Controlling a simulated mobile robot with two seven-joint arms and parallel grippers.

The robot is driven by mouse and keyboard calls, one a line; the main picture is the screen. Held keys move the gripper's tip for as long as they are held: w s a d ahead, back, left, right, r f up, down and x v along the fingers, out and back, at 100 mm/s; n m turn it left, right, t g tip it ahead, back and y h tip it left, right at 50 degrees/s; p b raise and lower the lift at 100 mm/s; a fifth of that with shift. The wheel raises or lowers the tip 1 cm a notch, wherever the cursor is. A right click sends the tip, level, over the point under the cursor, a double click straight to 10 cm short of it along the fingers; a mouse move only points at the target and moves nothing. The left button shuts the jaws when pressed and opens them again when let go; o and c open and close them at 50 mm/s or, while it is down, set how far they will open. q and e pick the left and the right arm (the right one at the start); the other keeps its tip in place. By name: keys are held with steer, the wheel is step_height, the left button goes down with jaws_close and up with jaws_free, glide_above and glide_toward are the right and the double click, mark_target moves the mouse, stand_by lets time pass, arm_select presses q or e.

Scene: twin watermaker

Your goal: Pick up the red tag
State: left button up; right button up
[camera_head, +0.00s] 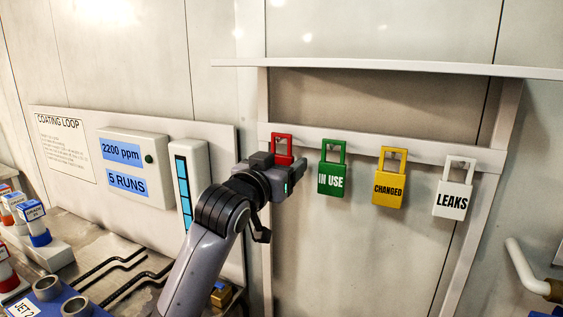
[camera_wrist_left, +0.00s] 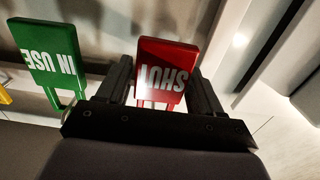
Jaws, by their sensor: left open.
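The red tag (camera_head: 282,143) hangs at the left end of the white rail. In the head view my left gripper hides most of it, and only its upper loop shows. In the left wrist view the red tag (camera_wrist_left: 168,68) appears upside down, with white lettering that seems to read SHUT. My left gripper (camera_head: 283,170) is in front of the tag and open. In the wrist view its two dark fingers stand one on each side of the tag, with narrow gaps; I cannot tell whether either touches. My right gripper is out of view.
To the right on the same rail (camera_head: 420,148) hang a green IN USE tag (camera_head: 332,180), a yellow CHANGED tag (camera_head: 388,190) and a white LEAKS tag (camera_head: 453,200). A wall panel with a display box (camera_head: 133,160) is left. A shelf edge (camera_head: 400,68) runs above.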

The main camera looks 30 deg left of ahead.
arm_select(q)
steer(key=shift+w, duration=0.85)
steer(key=c, duration=0.7)
steer(key=shift+a, duration=0.1)
steer(key=shift+r, duration=0.8)
steer(key=s+b, duration=0.4)
steer(key=s, duration=0.2)
steer(key=s+b, duration=0.4)
steer(key=s, duration=0.1)
steer(key=s+d+b, duration=0.1)
steer(key=s+b, duration=0.4)
steer(key=s, duration=0.1)
steer(key=shift+s+d+f, duration=0.1)
steer(key=shift+s+f, duration=0.15)
steer(key=shift+s, duration=0.1)
